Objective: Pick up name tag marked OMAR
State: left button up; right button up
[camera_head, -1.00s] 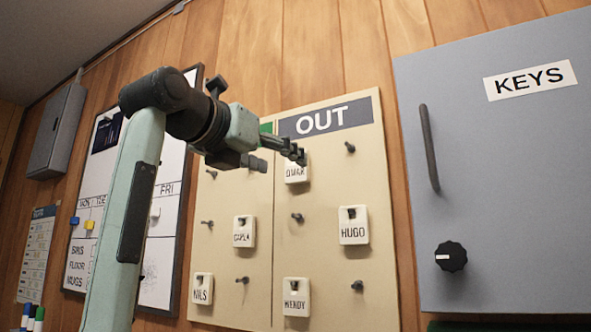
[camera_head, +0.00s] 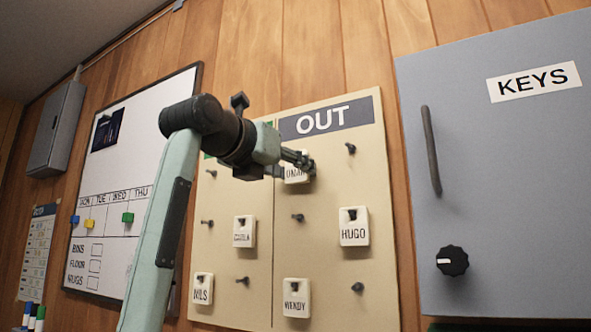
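The white name tag marked OMAR (camera_head: 296,176) hangs at the top of the OUT column of the cream tag board (camera_head: 330,255). The gripper's fingers are at the tag's top edge. I cannot tell whether they touch it or whether they are open or shut.
Other tags hang on the board: HUGO (camera_head: 353,228), WENDY (camera_head: 296,298), NILS (camera_head: 202,289) and one more (camera_head: 244,231). Bare pegs lie between them. A grey KEYS cabinet (camera_head: 510,200) stands out at right. A whiteboard (camera_head: 125,180) is at left.

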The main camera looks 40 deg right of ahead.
jog(key=c, duration=0.3)
jog(key=shift+c, duration=0.2)
jog(key=shift+r+p, duration=0.3)
jog(key=shift+p, duration=0.1)
dwell(0.3)
jog(key=v, duration=0.7)
jog(key=shift+b, duration=0.35)
dwell(0.4)
